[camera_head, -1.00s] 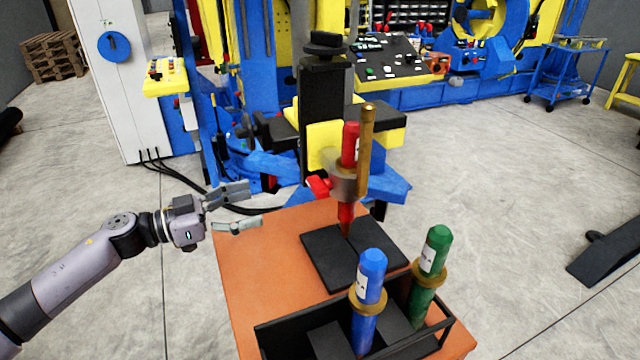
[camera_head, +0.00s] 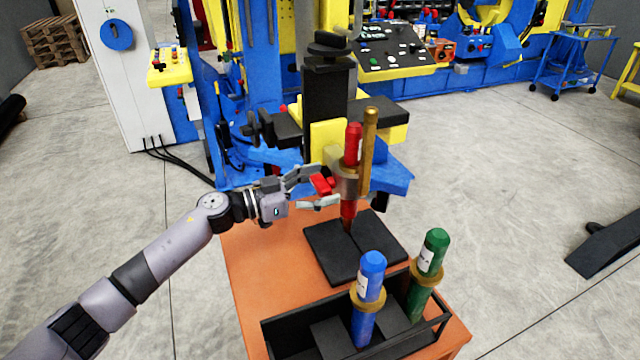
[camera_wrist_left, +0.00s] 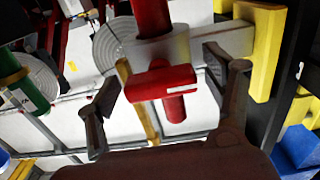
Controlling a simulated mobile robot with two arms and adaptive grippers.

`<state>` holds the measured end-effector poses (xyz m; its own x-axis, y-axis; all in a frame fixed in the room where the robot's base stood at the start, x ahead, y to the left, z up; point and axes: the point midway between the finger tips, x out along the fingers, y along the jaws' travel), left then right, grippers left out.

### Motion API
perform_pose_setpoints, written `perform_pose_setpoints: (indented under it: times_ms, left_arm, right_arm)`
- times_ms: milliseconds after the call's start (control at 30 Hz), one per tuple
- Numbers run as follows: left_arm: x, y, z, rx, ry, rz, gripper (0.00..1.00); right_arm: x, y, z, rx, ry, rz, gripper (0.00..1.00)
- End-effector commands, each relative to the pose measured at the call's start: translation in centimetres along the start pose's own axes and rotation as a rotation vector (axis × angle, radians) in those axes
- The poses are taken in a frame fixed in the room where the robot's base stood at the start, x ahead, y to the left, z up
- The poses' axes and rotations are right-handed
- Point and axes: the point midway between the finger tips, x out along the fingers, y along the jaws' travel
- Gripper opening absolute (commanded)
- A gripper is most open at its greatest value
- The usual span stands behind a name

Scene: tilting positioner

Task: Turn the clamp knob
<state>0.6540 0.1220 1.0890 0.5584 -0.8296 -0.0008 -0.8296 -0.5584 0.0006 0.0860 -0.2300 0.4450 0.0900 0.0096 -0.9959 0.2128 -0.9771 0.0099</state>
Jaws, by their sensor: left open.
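The red clamp knob (camera_head: 322,185) sticks out to the left of the grey clamp (camera_head: 346,180) on the positioner. In the left wrist view the knob (camera_wrist_left: 160,84) is a red crossbar with a pale stripe, between the two fingers. My left gripper (camera_head: 325,188) is open around the knob, one finger on each side, with gaps visible to both fingers. The clamp encircles a red cylinder (camera_head: 352,145), which stands upright over a black plate. A brass rod (camera_head: 368,150) stands beside it. My right gripper is in neither view.
A black tray (camera_head: 446,330) at the front of the orange table (camera_head: 245,270) holds a blue cylinder (camera_head: 370,285) and a green cylinder (camera_head: 428,265) with brass rings. Black plates (camera_head: 325,255) lie behind it. The positioner's black column (camera_head: 327,95) rises behind the clamp.

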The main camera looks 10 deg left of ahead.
Motion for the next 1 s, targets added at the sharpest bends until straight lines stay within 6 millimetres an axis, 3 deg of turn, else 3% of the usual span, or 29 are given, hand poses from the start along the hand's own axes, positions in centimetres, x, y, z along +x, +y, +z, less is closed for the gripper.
perform_pose_setpoints:
  times_ms: [167, 867, 1000]
  left_arm:
    - [-0.03, -0.02, 0.0, 0.0, 0.0, 0.0, 0.74]
    - [-0.07, -0.05, -0.01, 0.0, 0.0, -0.001, 0.27]
    - [-0.07, -0.06, -0.02, 0.004, 0.0, -0.001, 0.27]
  right_arm:
    - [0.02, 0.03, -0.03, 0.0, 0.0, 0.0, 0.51]
    - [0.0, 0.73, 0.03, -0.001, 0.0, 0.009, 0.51]
    - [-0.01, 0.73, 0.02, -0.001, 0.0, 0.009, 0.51]
